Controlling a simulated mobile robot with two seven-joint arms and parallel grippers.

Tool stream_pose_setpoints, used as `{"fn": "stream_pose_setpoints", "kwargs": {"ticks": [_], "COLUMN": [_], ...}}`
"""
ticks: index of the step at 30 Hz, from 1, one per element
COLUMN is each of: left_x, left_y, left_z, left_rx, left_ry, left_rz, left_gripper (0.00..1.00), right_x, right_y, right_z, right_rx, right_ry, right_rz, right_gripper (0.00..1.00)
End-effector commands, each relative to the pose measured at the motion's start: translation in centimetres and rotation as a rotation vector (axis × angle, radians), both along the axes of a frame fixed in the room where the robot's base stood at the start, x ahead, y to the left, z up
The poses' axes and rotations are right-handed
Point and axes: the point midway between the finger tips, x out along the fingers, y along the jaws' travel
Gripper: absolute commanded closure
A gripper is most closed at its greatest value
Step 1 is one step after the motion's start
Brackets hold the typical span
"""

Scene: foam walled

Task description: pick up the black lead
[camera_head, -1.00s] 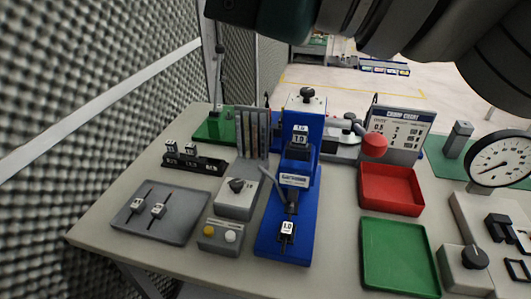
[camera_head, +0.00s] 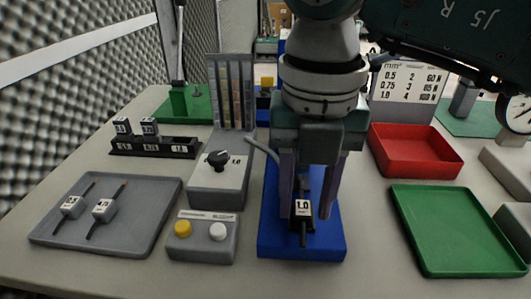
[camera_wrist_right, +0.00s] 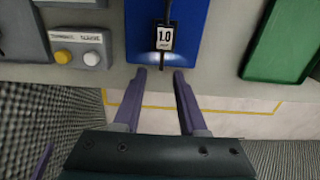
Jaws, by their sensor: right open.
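A black lead (camera_head: 303,228) with a white "1.0" tag (camera_head: 302,208) lies at the front of the blue fixture (camera_head: 275,242). The tag also shows in the right wrist view (camera_wrist_right: 165,38), with black cable above it. My right gripper (camera_wrist_right: 159,75) is open and empty, fingers pointing toward the fixture's front edge, one to each side of the lead's line. In the head view its fingers reach down on both sides of the tag and partly hide the fixture. I see no contact with the lead.
A grey tray (camera_head: 140,230) at left holds two tagged leads. A button box (camera_head: 203,250) and a knob box (camera_head: 220,185) stand left of the fixture. Red (camera_head: 385,168) and green (camera_head: 455,265) trays are at right. A display sign stands behind.

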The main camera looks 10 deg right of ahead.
Motion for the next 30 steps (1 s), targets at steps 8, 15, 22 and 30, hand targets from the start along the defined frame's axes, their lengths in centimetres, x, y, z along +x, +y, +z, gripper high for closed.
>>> {"fn": "stream_pose_setpoints", "kwargs": {"ticks": [8,15,22,30], "left_x": [0.0,0.0,0.0,0.0], "left_y": [0.0,0.0,0.0,0.0], "left_z": [-0.1,-0.1,-0.1,-0.1], "left_rx": [0.000,0.000,0.000,0.000], "left_ry": [0.000,0.000,0.000,0.000], "left_rz": [0.000,0.000,0.000,0.000], "left_gripper": [0.00,0.00,0.00,0.00], "right_x": [0.2,0.2,0.2,0.2], "right_y": [-0.4,-0.5,-0.5,-0.5], "right_z": [-4.2,-5.0,-5.0,-5.0], "right_rx": [0.002,0.002,0.002,0.002], "right_ry": [0.004,0.001,0.001,0.001], "right_rz": [0.000,0.002,0.002,0.001], "right_gripper": [0.59,0.59,0.74,1.00]}}
